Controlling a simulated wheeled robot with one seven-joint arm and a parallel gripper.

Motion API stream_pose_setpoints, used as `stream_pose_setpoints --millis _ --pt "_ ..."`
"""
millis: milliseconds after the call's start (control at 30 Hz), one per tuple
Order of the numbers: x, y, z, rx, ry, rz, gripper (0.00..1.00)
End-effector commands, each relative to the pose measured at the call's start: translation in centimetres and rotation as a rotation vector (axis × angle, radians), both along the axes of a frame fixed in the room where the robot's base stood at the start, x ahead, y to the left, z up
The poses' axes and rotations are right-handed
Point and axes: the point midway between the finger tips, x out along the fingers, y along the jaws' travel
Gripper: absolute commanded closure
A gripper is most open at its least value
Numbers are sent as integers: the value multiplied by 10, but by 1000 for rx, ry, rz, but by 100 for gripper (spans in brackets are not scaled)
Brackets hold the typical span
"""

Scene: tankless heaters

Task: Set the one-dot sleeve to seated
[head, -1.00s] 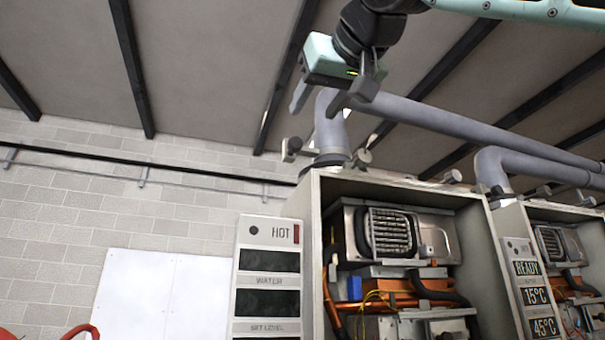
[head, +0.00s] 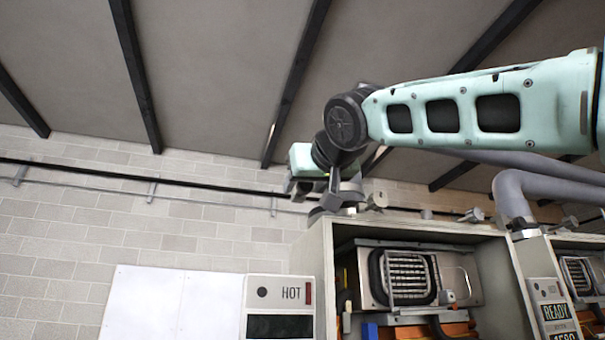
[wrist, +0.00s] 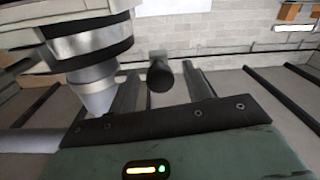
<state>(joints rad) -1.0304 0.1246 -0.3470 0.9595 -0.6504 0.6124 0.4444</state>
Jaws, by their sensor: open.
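The heater panel marked HOT (head: 291,293) bears one dot (head: 262,292). Above its cabinet, the flue sleeve (head: 342,203) is largely hidden by my gripper and arm; a side knob (head: 377,200) shows at its right. In the wrist view, the ringed sleeve and pipe (wrist: 90,45) stand at the left, close to my gripper. My gripper (wrist: 160,72) is open, and a dark round knob (wrist: 160,76) appears between its fingers, with gaps on both sides. Contact cannot be told. In the head view my gripper (head: 325,200) is just above the cabinet's left top. No dot shows on the sleeve.
The open cabinet (head: 335,270) holds a finned unit (head: 405,275). A second heater, with a READY panel (head: 556,312), and its grey bent pipe (head: 515,195) stand at the right. A dark rail (head: 130,173) runs along the brick wall.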

Motion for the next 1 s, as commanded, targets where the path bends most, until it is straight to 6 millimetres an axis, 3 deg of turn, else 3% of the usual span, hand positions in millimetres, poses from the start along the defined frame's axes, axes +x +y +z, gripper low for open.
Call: stream_pose_setpoints --millis 200,533,567,733,1000 --pt "19 7 1 -1 1 0 50" --pt "22 8 -1 0 0 0 50" --pt "22 8 -1 0 0 0 53" --pt "22 8 0 0 0 1 100" --pt "21 8 -10 0 0 2 100"
